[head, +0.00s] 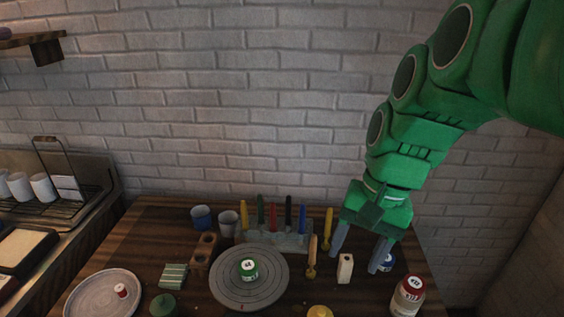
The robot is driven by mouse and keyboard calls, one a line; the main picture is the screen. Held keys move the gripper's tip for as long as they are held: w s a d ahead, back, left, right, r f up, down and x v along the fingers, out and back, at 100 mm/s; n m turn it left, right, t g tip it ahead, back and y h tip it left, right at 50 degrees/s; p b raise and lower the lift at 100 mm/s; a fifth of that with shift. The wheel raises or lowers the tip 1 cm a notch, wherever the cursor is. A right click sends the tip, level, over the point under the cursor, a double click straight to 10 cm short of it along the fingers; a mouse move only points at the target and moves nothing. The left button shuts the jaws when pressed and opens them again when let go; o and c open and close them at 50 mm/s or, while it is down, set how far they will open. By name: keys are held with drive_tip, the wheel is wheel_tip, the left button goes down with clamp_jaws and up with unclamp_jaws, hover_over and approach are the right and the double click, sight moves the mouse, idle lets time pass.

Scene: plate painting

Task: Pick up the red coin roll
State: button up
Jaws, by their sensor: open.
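A small red cylinder with a white label (122,291) lies on the pale round plate (80,296) at the lower left; it may be the red coin roll, but it is too small to be sure. A larger red-and-white jar (408,296) with a numbered label stands at the right edge of the table. My gripper (357,258) is open, pointing down over the right part of the table, far from the plate and left of the jar. A cream block with a hole in its top (345,269) shows between its fingers; I cannot tell whether they touch it.
A grey turntable (228,294) with a green labelled pot (248,269) fills the middle. Behind it stands a rack of upright coloured sticks (286,242). Cups (202,217), a wooden holder (200,263) and a striped block (173,276) stand left of it. A yellow pot (320,312) is in front.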

drive_tip(key=w+a+r+m+y, duration=0.15)
drive_tip(key=w+a, duration=0.25)
drive_tip(key=w, duration=0.6)
drive_tip(key=w+a+r+m+y, duration=0.1)
drive_tip(key=w+a+m+y, duration=0.2)
drive_tip(key=w, duration=0.7)
drive_tip(key=w+a+r+m+y, duration=0.1)
drive_tip(key=w+a+m, duration=0.3)
drive_tip(key=w, duration=0.6)
drive_tip(key=w+a+f+m+y, duration=0.2)
drive_tip(key=w+f+m, duration=0.1)
drive_tip(key=w, duration=0.8)
drive_tip(key=w+a+f+m+t+y, duration=0.1)
drive_tip(key=w+a+f+m+y, duration=0.2)
drive_tip(key=w, duration=0.9)
drive_tip(key=shift+a+f, duration=0.35)
drive_tip(key=shift+f, duration=0.35)
